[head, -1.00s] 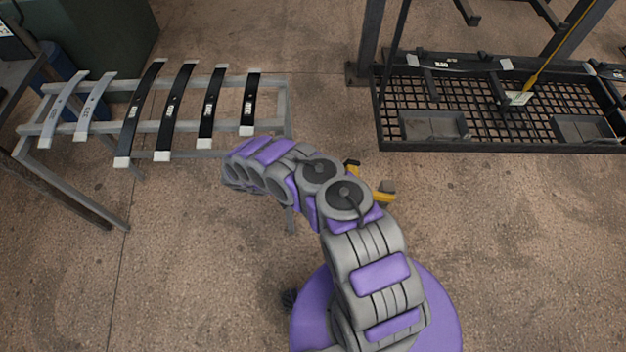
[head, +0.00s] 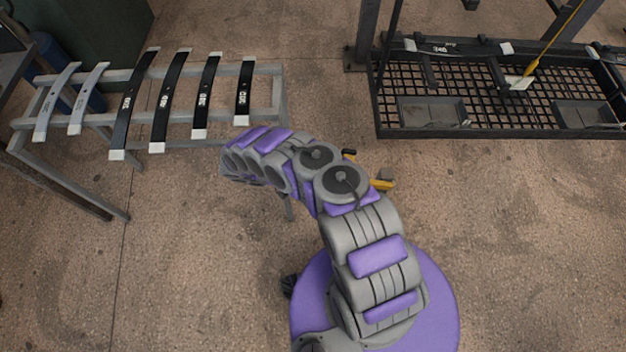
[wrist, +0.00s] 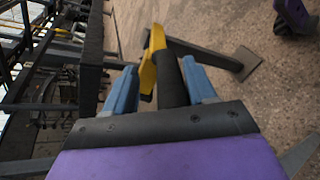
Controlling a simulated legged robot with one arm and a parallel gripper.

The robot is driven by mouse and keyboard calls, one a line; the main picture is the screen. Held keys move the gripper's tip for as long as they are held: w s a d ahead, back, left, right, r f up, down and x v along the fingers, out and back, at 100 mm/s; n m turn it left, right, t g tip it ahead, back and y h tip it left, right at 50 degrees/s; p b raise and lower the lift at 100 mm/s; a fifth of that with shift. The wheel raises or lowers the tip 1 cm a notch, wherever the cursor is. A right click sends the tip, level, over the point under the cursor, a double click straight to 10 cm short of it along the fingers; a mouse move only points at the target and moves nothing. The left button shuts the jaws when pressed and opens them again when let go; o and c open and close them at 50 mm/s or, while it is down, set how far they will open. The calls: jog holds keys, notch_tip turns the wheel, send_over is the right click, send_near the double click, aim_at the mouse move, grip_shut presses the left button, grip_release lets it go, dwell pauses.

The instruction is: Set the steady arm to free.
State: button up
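In the wrist view my gripper (wrist: 160,88) has its two blue fingers apart. A black bar (wrist: 172,80) with a yellow piece (wrist: 150,62) beside it lies between them, closer to the right finger. I cannot tell whether it touches that finger. A grey post (wrist: 205,52) runs from behind it to a square plate on the floor. This looks like the steady arm, but its setting cannot be read. In the head view only a yellow piece (head: 382,184) and a dark tip (head: 349,153) show behind my arm; my gripper is hidden there.
A grey rack (head: 281,95) at left holds several flat springs (head: 204,95). A black mesh tray (head: 480,100) with upright posts and a yellow rod (head: 556,42) stands at upper right. Floor (head: 530,250) at lower right is clear.

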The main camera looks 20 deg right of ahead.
jog(key=shift+a, duration=0.25)
jog(key=shift+a, duration=0.2)
jog(key=shift+d, duration=0.15)
jog(key=shift+r, duration=0.1)
